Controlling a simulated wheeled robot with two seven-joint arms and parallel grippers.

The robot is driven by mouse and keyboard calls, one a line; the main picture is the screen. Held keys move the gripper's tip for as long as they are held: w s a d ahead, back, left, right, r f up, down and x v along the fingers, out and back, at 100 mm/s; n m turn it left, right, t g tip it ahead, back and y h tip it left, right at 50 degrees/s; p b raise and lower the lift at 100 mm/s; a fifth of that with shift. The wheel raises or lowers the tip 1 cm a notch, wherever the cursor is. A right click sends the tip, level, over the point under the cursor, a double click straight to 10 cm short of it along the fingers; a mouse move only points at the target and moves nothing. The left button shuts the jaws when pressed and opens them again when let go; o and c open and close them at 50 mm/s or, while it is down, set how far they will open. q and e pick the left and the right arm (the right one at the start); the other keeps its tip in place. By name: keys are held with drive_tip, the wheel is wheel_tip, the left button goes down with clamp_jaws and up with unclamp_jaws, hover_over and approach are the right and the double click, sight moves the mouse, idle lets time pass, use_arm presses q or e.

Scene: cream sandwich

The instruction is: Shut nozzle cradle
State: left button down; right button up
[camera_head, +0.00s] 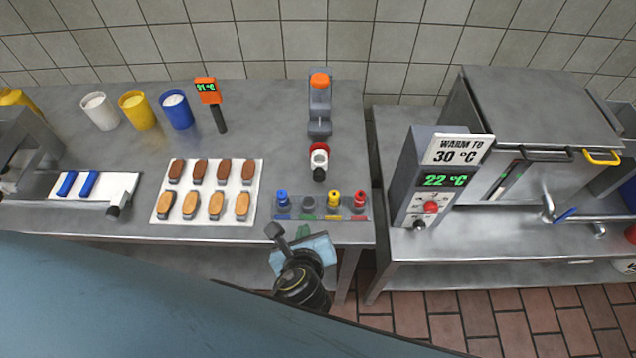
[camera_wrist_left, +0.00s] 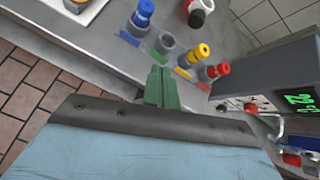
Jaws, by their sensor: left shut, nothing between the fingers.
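A grey stand (camera_head: 319,122) with an orange top stands at the back of the left table in the head view. In front of it is a red and white ring-shaped holder (camera_head: 319,157) with a dark stub, seemingly the nozzle cradle; whether it is open or closed is too small to tell. It also shows cut off at the top of the wrist view (camera_wrist_left: 200,12). My left gripper (camera_head: 304,231) is at the table's front edge, in front of the nozzle rack and well apart from the cradle. Its green fingers (camera_wrist_left: 162,86) are shut and empty. My right gripper is out of view.
A rack (camera_head: 348,214) holds blue (camera_head: 282,199), yellow (camera_head: 334,198) and red (camera_head: 359,200) nozzles and a grey socket (camera_head: 308,203), between gripper and cradle. A tray (camera_head: 207,217) of biscuits lies left. A display box (camera_head: 432,180) stands right, beyond a gap between tables.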

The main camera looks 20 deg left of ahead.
use_arm(q)
wheel_tip(320, 180, up, 2)
drive_tip(key=d+m+t, duration=0.1)
drive_tip(key=d+m, duration=0.1)
drive_tip(key=m, duration=0.2)
approach(318, 180)
drive_tip(key=shift+t, duration=0.3)
drive_tip(key=f, duration=0.1)
drive_tip(key=w+f, duration=0.1)
drive_tip(key=f, duration=0.2)
drive_tip(key=shift+w+a+b, duration=0.3)
drive_tip(key=shift+b, duration=0.05)
drive_tip(key=shift+w+a+r, duration=0.1)
drive_tip(key=shift+w+a, duration=0.05)
drive_tip(key=shift+w, duration=0.45)
drive_tip(key=shift+w+a+r, duration=0.1)
drive_tip(key=shift+w+a, duration=0.1)
drive_tip(key=shift+w, duration=0.4)
drive_tip(key=shift+w+a, duration=0.15)
drive_tip(key=shift+w, duration=0.4)
